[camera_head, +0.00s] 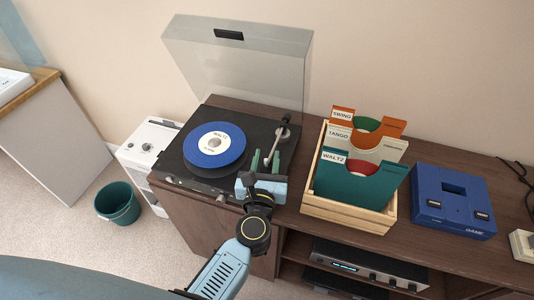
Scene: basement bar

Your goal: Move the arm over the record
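The turntable (176,163) stands on the left part of the brown cabinet with its clear lid (240,68) raised. A blue record (203,158) marked WALTZ lies on its platter. The tonearm (275,143) is to the right of the record, and its free end points toward the front. My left gripper (265,161) is at the turntable's front right, with its two green fingers apart near the tonearm's free end. I cannot tell whether they touch it. My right gripper is not in view.
A wooden crate (341,215) with WALTZ, TANGO and SWING sleeves stands right of my gripper. A blue box (452,199) is further right. An amplifier (369,268) sits on the shelf below. A green bin (118,204) and a white unit (149,143) are at left.

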